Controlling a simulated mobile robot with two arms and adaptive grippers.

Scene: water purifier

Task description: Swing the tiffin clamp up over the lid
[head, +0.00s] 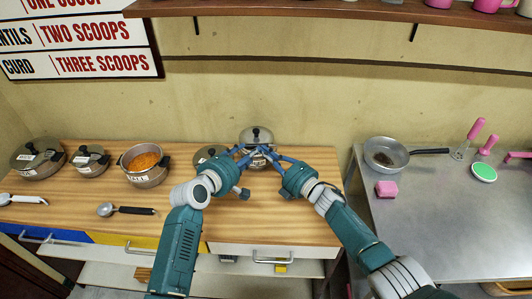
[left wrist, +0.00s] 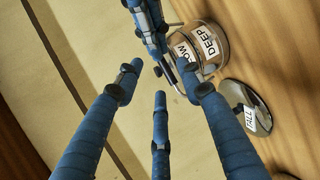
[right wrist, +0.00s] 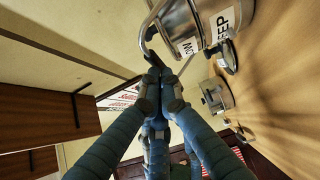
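The tiffin (head: 257,134) is a round steel pot with a dark lid knob, at the back of the wooden counter. It also shows in the left wrist view (left wrist: 213,60) with white labels, one reading DEEP. Its wire clamp (right wrist: 144,38) bends out from the tiffin's side in the right wrist view. My right gripper (right wrist: 163,76) has its fingertips together at the clamp's bend and seems closed on the wire. My left gripper (left wrist: 160,84) has its fingers spread and empty, beside the tiffin. The grippers partly hide the tiffin's front in the head view.
A lid labelled TALL (left wrist: 250,108) lies just left of the tiffin. An open pot of orange food (head: 145,165), lidded pots (head: 90,161) and a ladle (head: 125,210) lie further left. A shelf (head: 330,11) overhangs the back. A metal table (head: 440,230) holds a pan (head: 386,153).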

